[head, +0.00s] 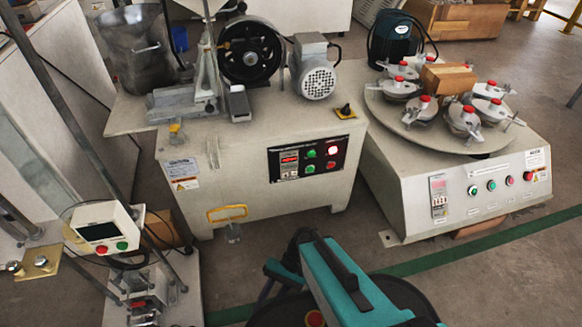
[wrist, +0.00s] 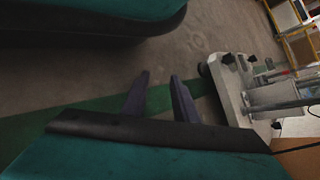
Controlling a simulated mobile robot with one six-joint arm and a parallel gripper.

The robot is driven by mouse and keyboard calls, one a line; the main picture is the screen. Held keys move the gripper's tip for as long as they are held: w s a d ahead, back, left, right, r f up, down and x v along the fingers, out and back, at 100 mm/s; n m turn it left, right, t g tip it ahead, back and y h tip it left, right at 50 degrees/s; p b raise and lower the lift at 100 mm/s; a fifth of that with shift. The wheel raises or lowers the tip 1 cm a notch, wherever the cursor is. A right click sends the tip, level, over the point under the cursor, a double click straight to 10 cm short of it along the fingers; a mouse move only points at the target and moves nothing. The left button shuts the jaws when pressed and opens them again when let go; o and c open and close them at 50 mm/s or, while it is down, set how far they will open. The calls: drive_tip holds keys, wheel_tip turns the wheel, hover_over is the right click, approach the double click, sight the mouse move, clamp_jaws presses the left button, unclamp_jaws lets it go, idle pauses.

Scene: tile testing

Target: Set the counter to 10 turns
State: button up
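Two counters show in the head view. One counter (head: 289,161) sits on the black panel of the middle machine, beside green and red buttons and a lit red lamp. Another counter (head: 438,196) with a small red display is on the front of the right machine, left of a row of round buttons. The digits on both are too small to read. I cannot tell which one the task means. In the wrist view my gripper (wrist: 159,76) is open and empty, its two dark fingers apart above the floor. Neither counter is in the wrist view.
The right machine bears a round turntable (head: 411,121) with several red-knobbed clamps. A motor (head: 316,70) and black pulley (head: 249,51) top the middle machine (head: 224,150). A boxed display (head: 103,229) stands at left.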

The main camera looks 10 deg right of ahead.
clamp_jaws()
idle(1.6)
